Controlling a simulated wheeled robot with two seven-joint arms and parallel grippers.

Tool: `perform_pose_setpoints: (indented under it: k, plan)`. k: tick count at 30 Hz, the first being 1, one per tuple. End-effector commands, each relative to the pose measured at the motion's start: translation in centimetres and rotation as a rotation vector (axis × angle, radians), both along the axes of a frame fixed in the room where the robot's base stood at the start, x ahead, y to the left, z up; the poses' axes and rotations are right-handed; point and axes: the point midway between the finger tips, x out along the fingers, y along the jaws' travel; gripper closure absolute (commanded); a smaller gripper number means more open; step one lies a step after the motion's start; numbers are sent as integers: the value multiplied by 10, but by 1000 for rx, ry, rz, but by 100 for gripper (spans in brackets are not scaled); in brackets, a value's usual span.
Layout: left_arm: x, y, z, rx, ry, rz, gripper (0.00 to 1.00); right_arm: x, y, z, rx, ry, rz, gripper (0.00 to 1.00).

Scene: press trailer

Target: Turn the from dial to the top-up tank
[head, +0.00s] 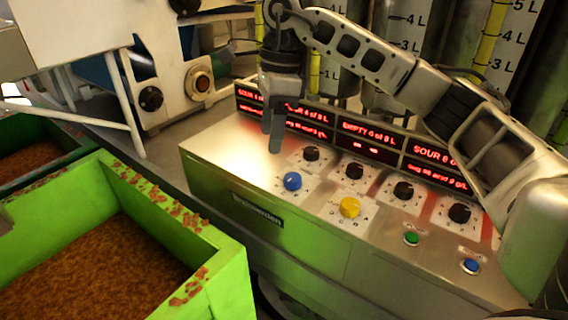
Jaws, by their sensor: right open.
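The control box (250,190) has a sloped top with a blue dial (292,181) and a yellow dial (350,208) on its front row. I cannot read their labels, so I cannot tell which is the from dial. My right gripper (271,140) points down above the box's left part, up and left of the blue dial. Its fingers are open and hold nothing, apart from both dials. Tanks (407,65) with litre marks stand behind the box; which is the top-up tank I cannot tell. My left gripper is not in view.
Several black knobs (355,170) sit below red displays (367,140). A green button (411,238) and a blue button (470,266) are at the front right. A green crate (225,280) of brown mash stands at lower left. My right arm covers the box's right end.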

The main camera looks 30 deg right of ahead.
Motion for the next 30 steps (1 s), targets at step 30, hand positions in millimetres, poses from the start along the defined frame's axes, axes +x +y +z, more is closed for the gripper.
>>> perform_pose_setpoints:
  k: [30]
  plan:
    - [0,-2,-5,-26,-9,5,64,-2,-51,-111,-178,-12,-55,42]
